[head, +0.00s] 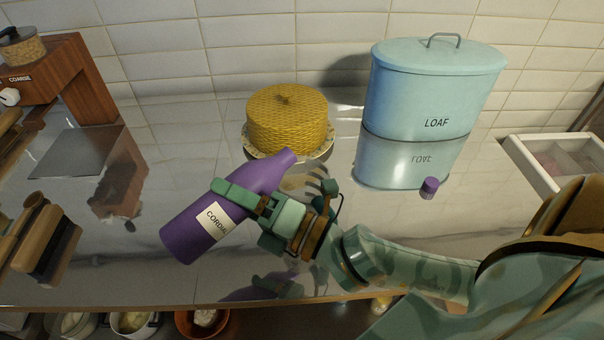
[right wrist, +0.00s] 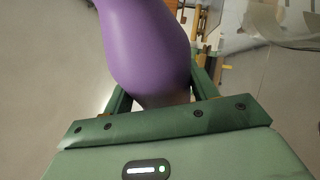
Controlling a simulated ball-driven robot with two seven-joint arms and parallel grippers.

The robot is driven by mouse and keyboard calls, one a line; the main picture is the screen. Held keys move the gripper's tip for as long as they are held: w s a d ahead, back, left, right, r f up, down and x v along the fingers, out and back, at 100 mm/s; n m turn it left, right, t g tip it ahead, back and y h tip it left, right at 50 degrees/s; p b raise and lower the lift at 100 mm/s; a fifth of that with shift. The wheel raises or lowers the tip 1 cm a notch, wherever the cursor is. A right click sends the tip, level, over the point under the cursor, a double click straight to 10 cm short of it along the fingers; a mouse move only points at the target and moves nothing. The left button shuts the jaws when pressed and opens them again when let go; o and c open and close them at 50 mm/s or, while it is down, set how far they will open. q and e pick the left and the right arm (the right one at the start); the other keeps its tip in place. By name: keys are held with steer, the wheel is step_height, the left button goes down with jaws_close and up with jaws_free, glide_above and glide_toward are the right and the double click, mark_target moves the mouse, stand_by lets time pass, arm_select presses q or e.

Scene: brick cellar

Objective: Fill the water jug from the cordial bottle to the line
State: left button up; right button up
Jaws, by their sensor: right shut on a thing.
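The purple cordial bottle (head: 190,232), with a pale CORDIAL label, is in my right gripper (head: 240,197), which is shut around its body. The bottle is tilted, its neck toward the upper right and its base toward the lower left. It appears raised above the shiny counter. In the right wrist view the purple bottle (right wrist: 145,45) sits between the fingers (right wrist: 152,95). A small purple cap (head: 430,187) lies on the counter at the right. I cannot make out the water jug or its line for certain. My left gripper is not in view.
A yellow woven dome (head: 287,120) sits on a plate just behind the bottle neck. A pale blue LOAF bin (head: 430,95) stands behind right. A white divided tray (head: 535,165) is at far right, a wooden grinder (head: 60,75) at far left. Bowls (head: 200,322) sit below the counter's front edge.

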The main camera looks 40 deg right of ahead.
steer(key=shift+d+r+m+b, duration=0.3)
steer(key=shift+r+m+b, duration=0.1)
steer(key=shift+r+b, duration=0.1)
stand_by(0.5)
steer(key=shift+r+m+t+b, duration=0.35)
steer(key=shift+r+m+t, duration=0.2)
steer(key=shift+m, duration=0.15)
stand_by(2.6)
